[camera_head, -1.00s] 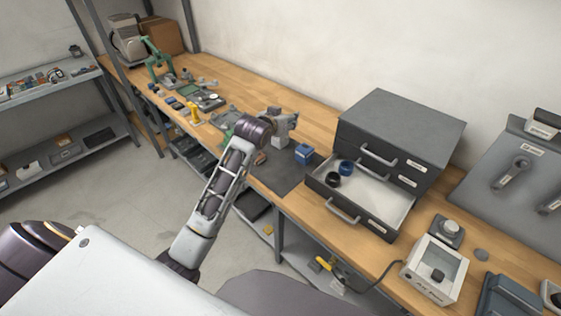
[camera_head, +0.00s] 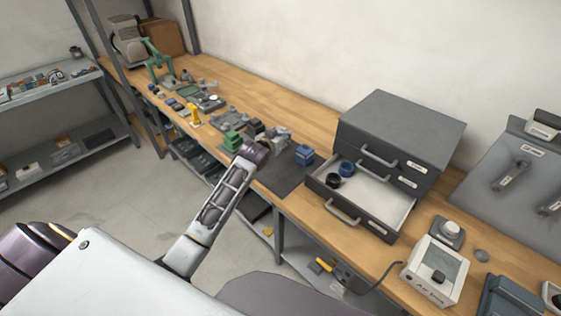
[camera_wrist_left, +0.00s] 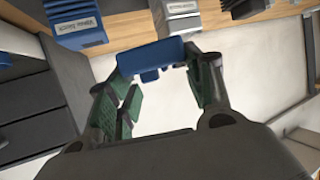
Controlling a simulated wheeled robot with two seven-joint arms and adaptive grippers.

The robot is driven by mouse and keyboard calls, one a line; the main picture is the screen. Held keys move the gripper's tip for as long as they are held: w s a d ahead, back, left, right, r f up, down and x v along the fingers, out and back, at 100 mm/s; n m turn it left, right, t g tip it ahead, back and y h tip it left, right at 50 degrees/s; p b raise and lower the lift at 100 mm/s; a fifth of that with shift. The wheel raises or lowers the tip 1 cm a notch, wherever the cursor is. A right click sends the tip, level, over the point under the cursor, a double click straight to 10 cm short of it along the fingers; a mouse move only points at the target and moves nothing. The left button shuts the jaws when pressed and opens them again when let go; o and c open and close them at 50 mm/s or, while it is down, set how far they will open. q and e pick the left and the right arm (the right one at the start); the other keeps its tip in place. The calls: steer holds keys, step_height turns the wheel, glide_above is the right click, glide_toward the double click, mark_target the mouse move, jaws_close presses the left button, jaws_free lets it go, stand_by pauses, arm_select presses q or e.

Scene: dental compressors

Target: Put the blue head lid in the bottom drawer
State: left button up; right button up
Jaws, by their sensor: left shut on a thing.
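My left gripper (camera_head: 283,136) is over the bench near the dark mat. In the left wrist view its green-padded fingers (camera_wrist_left: 158,66) are shut on the blue head lid (camera_wrist_left: 150,58), a small flat blue piece with short tabs. The bottom drawer (camera_head: 372,222) of the grey cabinet (camera_head: 402,122) is pulled open, to the right of the gripper. My right gripper is not in view.
A green block (camera_head: 231,141) stands left of the gripper. A white box (camera_head: 436,268) stands right of the drawer. The drawer's middle and right are bare.

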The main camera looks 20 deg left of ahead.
arm_select(q)
glide_above(280, 162)
steer(key=shift+f, duration=3.1)
steer(key=shift+f, duration=0.1)
steer(key=shift+f, duration=1.75)
steer(key=shift+f, duration=0.1)
steer(key=o, duration=0.8)
steer(key=shift+v, duration=6.05)
